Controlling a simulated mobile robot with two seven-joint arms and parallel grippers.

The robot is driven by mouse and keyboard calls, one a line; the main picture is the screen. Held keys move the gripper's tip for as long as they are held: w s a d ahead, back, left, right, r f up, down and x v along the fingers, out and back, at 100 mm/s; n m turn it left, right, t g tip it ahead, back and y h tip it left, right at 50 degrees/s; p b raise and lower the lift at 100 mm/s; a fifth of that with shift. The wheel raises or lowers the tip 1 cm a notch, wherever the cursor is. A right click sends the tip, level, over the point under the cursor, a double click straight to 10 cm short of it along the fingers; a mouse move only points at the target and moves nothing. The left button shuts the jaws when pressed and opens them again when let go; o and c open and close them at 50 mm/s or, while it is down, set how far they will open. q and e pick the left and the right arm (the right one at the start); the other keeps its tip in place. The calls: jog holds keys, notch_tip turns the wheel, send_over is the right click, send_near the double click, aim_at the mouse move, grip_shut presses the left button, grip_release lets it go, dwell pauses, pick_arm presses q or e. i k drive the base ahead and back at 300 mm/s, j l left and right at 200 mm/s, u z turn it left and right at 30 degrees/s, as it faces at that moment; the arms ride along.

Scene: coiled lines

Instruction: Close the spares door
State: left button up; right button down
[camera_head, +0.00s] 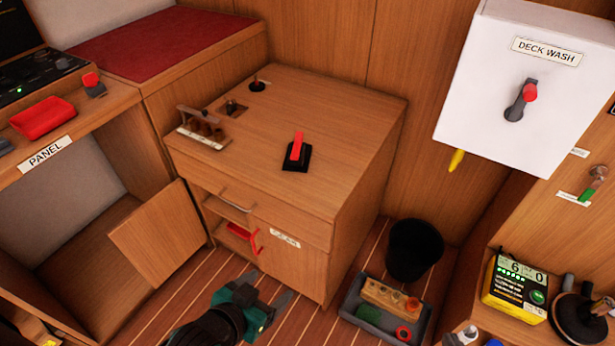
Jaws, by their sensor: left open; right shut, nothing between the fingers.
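A wooden door (157,235) stands swung open at the left of the middle cabinet (345,215). No label shows on the side of it that I see. A second, closed-looking front panel on that cabinet has a small label (285,238) that I cannot read surely. A red item (241,237) shows in the opening beside that panel. My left gripper (268,285), teal and black, is open and empty at the bottom, in front of the cabinet and to the right of the open door, apart from it. My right gripper is not in view.
A black bin (414,250) and a grey tray (350,297) of small items stand on the floor at right. The striped floor before the open door (172,308) is clear.

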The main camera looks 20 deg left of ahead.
aim_at(164, 232)
jog(key=k+l+u, duration=0.3)
jog(key=k, duration=0.15)
jog(key=k+u, duration=0.3)
jog(key=k, duration=0.2)
jog(key=i+j, duration=0.15)
jog(key=j, duration=0.25)
jog(key=i+j+z, duration=0.15)
jog(key=j, duration=0.3)
jog(key=i+j, duration=0.15)
jog(key=j, duration=0.25)
jog(key=i+j, duration=0.55)
jog(key=i+j+z, duration=0.1)
jog(key=i+j, duration=0.45)
jog(key=j, duration=0.15)
